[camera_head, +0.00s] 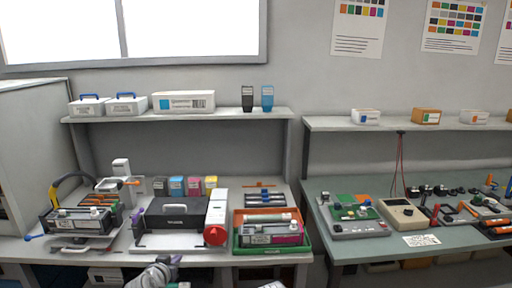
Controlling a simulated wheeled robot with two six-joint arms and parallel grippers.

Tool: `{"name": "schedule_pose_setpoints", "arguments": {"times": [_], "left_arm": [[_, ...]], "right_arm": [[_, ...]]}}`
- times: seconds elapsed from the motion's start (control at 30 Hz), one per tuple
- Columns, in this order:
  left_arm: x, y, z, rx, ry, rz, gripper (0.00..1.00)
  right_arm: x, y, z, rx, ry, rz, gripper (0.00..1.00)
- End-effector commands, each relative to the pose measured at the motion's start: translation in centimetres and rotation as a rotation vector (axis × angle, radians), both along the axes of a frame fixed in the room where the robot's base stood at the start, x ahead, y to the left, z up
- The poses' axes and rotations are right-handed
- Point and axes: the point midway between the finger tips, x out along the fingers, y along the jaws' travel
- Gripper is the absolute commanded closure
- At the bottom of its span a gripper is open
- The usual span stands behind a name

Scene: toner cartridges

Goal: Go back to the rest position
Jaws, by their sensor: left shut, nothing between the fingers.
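My left gripper (173,261) shows small at the bottom edge of the head view, left of centre, in front of the left bench. Its fingers are shut with nothing between them. It is apart from the black cartridge unit (173,213) on the bench behind it. My right gripper does not show. A toner cartridge with a magenta part (270,234) lies in a green and orange tray (306,244) to the right. Another grey cartridge (78,221) sits at the left end of the bench.
Small black, blue, magenta and yellow boxes (185,187) stand at the back of the left bench. A right bench (350,262) holds tools. A shelf (230,112) carries white boxes.

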Motion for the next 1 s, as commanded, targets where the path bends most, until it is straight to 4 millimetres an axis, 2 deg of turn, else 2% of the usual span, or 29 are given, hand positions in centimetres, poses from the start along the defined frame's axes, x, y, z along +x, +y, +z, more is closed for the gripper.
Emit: {"name": "schedule_pose_setpoints", "arguments": {"times": [0.17, 0.27, 0.37, 0.4, 0.5, 0.6, 0.7, 0.83, 1.0], "left_arm": [[-1.2, -5.0, -2.0, -0.009, 0.139, -0.103, 1.0], [-2.7, -8.4, -3.5, -0.005, 0.254, -0.169, 1.0], [-5.4, -12.4, -5.4, 0.014, 0.418, -0.239, 1.0], [-7.0, -14.1, -6.2, 0.033, 0.504, -0.266, 1.0], [-11.6, -17.3, -7.9, 0.1, 0.724, -0.298, 1.0], [-15.7, -18.7, -8.6, 0.18, 0.903, -0.283, 1.0], [-18.6, -19.1, -8.6, 0.25, 1.023, -0.249, 1.0], [-20.8, -19.2, -8.4, 0.307, 1.106, -0.208, 1.0], [-21.4, -19.0, -8.4, 0.327, 1.133, -0.19, 1.0]], "right_arm": [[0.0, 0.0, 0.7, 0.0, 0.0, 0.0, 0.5], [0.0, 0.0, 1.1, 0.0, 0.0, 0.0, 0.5], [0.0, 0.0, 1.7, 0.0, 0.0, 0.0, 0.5], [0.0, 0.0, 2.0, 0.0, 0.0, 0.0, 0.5], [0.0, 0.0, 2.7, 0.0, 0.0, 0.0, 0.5], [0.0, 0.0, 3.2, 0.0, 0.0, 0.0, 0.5], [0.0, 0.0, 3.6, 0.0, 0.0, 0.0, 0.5], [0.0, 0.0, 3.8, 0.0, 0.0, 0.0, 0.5], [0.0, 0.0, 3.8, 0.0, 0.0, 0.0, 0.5]]}}
